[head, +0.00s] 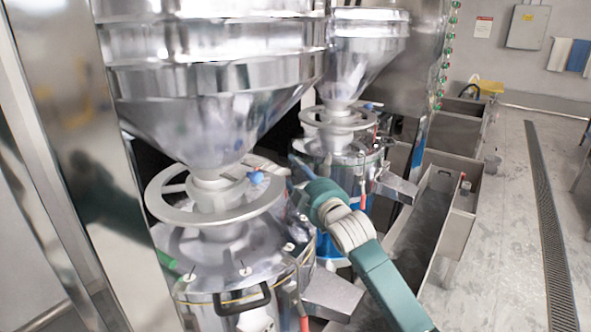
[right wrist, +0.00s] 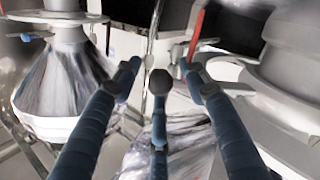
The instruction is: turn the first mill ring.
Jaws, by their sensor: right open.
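The first mill ring (head: 158,207) is a pale metal handwheel around the neck under the nearer steel hopper (head: 200,115). It lies about level above the near mill's drum (head: 225,265). A blue knob (head: 256,177) shows near its right side. My right gripper (head: 297,167) is just right of the ring, at the end of my teal arm, and appears apart from it. In the right wrist view its dark blue fingers (right wrist: 160,74) are spread, with nothing seen between them. Pale round metal parts (right wrist: 292,62) stand at the right there; I cannot tell which mill they belong to. My left gripper is not in view.
A second mill with its own ring (head: 338,119) and hopper (head: 365,40) stands behind. A black handle (head: 243,300) sticks out from the near drum. A steel trough (head: 425,215) runs along the right. The floor (head: 500,210) beyond is clear, with a long drain grate (head: 550,215).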

